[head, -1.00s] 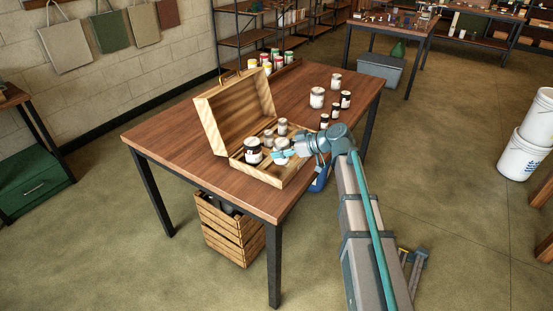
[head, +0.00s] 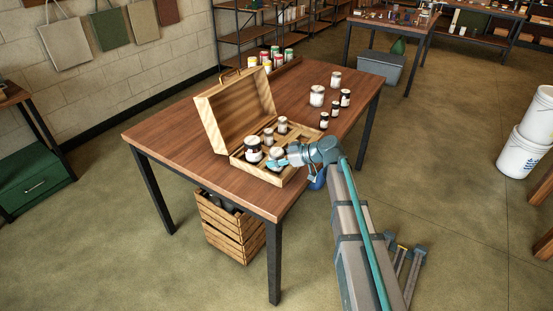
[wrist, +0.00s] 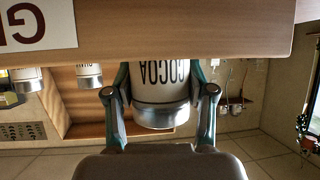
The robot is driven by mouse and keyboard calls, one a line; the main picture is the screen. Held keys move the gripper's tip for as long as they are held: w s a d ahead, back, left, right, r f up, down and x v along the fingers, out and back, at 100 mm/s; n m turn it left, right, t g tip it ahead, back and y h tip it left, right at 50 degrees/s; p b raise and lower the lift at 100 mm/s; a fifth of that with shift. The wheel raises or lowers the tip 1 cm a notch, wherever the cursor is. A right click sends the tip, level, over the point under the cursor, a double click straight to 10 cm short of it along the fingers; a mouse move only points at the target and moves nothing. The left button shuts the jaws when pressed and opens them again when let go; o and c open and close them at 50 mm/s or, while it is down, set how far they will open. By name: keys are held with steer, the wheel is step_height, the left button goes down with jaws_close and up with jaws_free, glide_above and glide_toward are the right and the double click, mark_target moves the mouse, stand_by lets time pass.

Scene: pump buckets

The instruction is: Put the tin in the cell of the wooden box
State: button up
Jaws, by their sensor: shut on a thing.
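The tin (wrist: 160,85) is a pale cylinder marked COCOA with a metal end, seen upside down in the wrist view. My gripper (wrist: 160,105) is shut on it, one finger on each side. A wooden wall of the box (wrist: 200,32) hides the tin's lower part in that view. In the head view the tin (head: 277,153) is at the front right part of the open wooden box (head: 263,174), with my gripper (head: 281,162) at its near side. It looks partly lowered behind the wall. Whether its base touches the cell floor is hidden.
A dark-labelled tin (head: 253,150) stands left of the held tin in the box. Smaller tins (head: 268,137) and (head: 282,125) stand behind. The raised lid (head: 235,108) is at the left. Several jars (head: 317,96) stand on the table's right part. The table's front left (head: 190,150) is clear.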

steer(key=shift+f, duration=0.2)
steer(key=o, duration=1.2)
steer(key=shift+r, duration=0.1)
steer(key=shift+o, duration=0.2)
steer(key=shift+r, duration=0.1)
steer(key=shift+d+r, duration=0.15)
steer(key=b+v, duration=0.1)
steer(key=v, duration=1)
steer(key=shift+s+d+r, duration=0.15)
steer(key=shift+s+d, duration=0.05)
steer(key=shift+d, duration=0.05)
